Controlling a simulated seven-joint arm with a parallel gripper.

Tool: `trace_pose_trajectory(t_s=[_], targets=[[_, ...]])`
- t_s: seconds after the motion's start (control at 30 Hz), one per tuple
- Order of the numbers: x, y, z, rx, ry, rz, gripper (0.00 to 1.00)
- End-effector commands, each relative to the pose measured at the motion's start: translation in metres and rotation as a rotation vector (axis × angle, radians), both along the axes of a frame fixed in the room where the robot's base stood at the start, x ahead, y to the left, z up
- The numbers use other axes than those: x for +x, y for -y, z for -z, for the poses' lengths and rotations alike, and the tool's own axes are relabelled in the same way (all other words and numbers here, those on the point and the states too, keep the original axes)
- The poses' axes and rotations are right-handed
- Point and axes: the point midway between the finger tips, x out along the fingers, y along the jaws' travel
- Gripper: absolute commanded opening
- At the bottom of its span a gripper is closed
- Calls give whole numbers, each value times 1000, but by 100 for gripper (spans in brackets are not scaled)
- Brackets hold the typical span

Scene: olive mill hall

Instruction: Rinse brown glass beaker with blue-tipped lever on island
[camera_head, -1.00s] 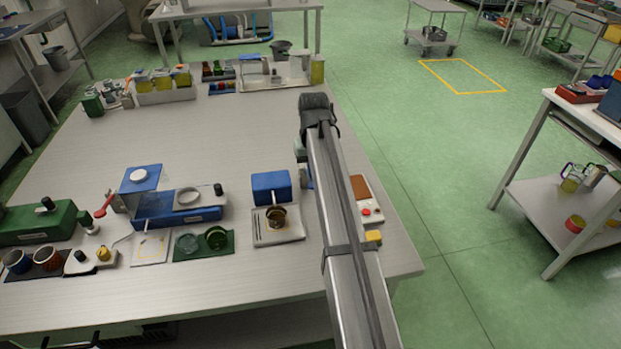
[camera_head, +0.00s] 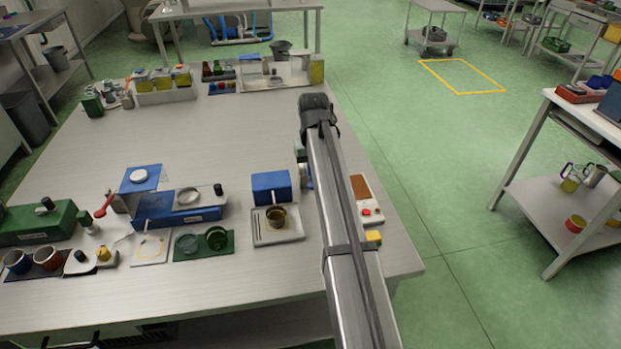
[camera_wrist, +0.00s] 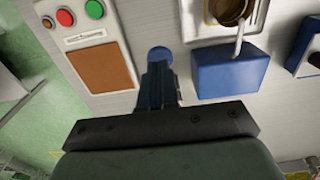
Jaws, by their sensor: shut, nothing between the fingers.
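The brown glass beaker (camera_head: 276,217) stands upright on a pale square tray (camera_head: 290,238) in front of a blue box (camera_head: 271,186). In the wrist view the beaker (camera_wrist: 229,10) is cut off at the top edge, and the box's thin spout (camera_wrist: 238,38) reaches over it. The lever's round blue tip (camera_wrist: 159,54) shows right at the ends of my gripper's fingers (camera_wrist: 159,68). My gripper is shut and empty, with the tip at its fingertips and not between them. Contact cannot be told. In the head view my arm hides most of the lever.
A control panel (camera_head: 367,200) with a brown pad and red and green buttons lies just right of my arm. A green mat (camera_head: 204,252) with two glass dishes lies left of the tray. A yellow block (camera_head: 373,237) sits near the table edge. The table's middle is clear.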

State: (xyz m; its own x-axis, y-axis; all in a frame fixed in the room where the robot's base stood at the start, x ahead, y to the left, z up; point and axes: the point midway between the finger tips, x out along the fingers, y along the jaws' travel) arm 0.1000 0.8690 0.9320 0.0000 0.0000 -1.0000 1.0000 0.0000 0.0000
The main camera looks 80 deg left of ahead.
Motion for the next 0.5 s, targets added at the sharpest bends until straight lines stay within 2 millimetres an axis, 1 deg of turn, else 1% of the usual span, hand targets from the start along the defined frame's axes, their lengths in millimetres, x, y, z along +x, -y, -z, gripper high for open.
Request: trace_pose_trajectory(t_s=[0.17, 0.5], targets=[[0, 0, 1, 0, 0, 0, 0], [0, 0, 16, -1, 0, 0, 0]])
